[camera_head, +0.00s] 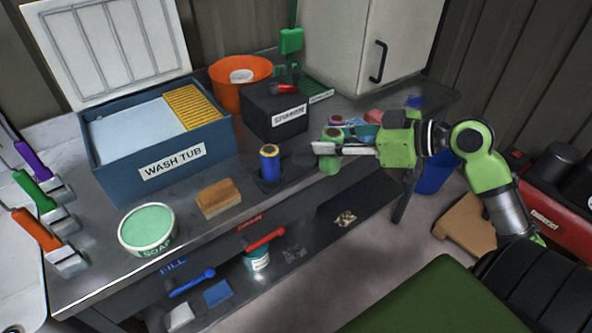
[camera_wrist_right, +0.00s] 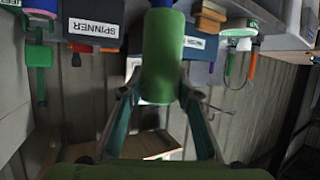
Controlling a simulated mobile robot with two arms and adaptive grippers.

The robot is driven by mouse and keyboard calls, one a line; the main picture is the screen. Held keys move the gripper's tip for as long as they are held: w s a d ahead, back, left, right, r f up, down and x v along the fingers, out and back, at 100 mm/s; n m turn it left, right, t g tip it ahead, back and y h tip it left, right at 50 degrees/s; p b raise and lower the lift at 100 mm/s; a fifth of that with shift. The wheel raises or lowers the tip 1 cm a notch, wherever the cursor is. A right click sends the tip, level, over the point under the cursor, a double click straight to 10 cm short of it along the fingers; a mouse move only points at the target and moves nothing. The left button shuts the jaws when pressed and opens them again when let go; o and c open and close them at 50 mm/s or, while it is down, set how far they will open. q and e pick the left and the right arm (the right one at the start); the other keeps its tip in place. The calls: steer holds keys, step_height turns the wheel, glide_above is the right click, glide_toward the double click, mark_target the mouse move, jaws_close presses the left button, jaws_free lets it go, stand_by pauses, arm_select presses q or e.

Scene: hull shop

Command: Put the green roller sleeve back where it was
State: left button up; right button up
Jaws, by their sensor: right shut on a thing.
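The green roller sleeve (camera_head: 330,165) is upright at the bench's front edge, right of a blue sleeve (camera_head: 269,168) that stands on a dark base. My right gripper (camera_head: 330,149) is shut on the green sleeve; a light finger crosses its middle in the head view. In the right wrist view the green sleeve (camera_wrist_right: 163,65) sits between the two fingers (camera_wrist_right: 160,92). Its lower end appears free there. I cannot tell from these views whether it touches the bench. My left gripper is not in view.
A black spinner box (camera_head: 262,112), an orange bucket (camera_head: 225,96) and a blue wash tub (camera_head: 110,170) stand behind. Pink and blue items (camera_head: 350,128) sit behind my gripper.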

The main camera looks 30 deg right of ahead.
steer(key=w+d+r+m+t+h, duration=0.1)
steer(key=w+d+r+m+h, duration=0.1)
steer(key=d, duration=0.3)
steer(key=shift+y, duration=0.3)
steer(key=w+f+p, duration=0.1)
steer(key=w+f, duration=0.3)
steer(key=w+a+f+p, duration=0.1)
steer(key=w+f+p, duration=0.1)
steer(key=w+f, duration=0.2)
steer(key=w+f+p, duration=0.1)
steer(key=w+f, duration=0.3)
steer(key=shift+w+a+f, duration=0.15)
steer(key=shift+w+a, duration=0.15)
steer(key=shift+a, duration=0.05)
steer(key=shift+f, duration=0.25)
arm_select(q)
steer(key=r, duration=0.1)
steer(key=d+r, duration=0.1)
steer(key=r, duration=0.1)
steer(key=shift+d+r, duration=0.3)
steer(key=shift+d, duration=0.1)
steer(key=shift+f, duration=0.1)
arm_select(e)
steer(key=shift+f, duration=0.1)
